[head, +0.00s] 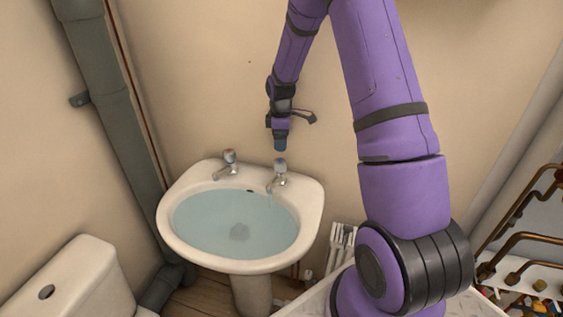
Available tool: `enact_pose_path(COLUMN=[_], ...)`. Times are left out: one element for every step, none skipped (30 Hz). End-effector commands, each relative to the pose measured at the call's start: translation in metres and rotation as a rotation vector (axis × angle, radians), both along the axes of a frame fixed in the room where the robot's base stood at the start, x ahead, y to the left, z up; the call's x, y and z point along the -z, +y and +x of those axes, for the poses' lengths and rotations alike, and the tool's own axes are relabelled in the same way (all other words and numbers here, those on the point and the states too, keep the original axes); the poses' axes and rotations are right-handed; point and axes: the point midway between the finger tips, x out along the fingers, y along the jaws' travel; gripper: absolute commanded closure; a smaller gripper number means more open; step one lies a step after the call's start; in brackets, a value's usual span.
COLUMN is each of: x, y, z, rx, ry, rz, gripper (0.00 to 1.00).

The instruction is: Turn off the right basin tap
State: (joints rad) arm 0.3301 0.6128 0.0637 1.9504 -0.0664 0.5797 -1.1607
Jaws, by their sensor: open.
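The white pedestal basin (172,236) stands against the wall and holds bluish water. The right basin tap (278,177) is chrome with a pale, rounded handle on top, at the basin's back right. A thin stream seems to run from its spout. The left basin tap (228,163) has a reddish mark on its handle. My gripper (281,145) points down just above the right tap's handle, with a small gap visible between them. It is open and holds nothing that I can see. Its fingers are small and hard to make out here.
A white toilet cistern (75,283) stands at the lower left. A thick grey pipe (112,120) runs down the wall left of the basin. Copper pipes (530,238) stand at the right edge. The wall behind the taps is bare.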

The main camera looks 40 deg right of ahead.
Motion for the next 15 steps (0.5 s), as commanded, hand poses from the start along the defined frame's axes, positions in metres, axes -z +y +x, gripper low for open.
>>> enact_pose_path(x=[0.008, 0.013, 0.02, 0.025, 0.031, 0.038, 0.043, 0.049, 0.056, 0.061, 0.065, 0.071, 0.075, 0.079, 0.083], y=[0.0, 0.001, 0.001, 0.001, 0.0, 0.0, 0.0, 0.0, 0.0, 0.001, 0.001, 0.001, 0.001, 0.001, 0.001], z=[-0.001, -0.001, -0.001, -0.001, -0.001, -0.001, -0.001, -0.001, -0.001, -0.001, -0.001, -0.001, -0.001, -0.001, -0.001], rx=[0.0, 0.0, 0.0, 0.0, 0.0, 0.001, 0.001, 0.001, 0.001, 0.001, 0.001, 0.001, 0.001, 0.001, 0.001], ry=[0.004, 0.004, 0.004, 0.005, 0.004, 0.004, 0.004, 0.004, 0.004, 0.004, 0.004, 0.003, 0.003, 0.003, 0.003], rz=[0.002, 0.002, 0.001, 0.001, 0.001, 0.001, 0.001, 0.001, 0.001, 0.001, 0.002, 0.001, 0.001, 0.001, 0.001], gripper=[0.24, 0.24, 0.24, 0.24, 0.24, 0.24, 0.24, 0.24, 0.24, 0.24, 0.24, 0.24, 0.24, 0.24, 0.24])
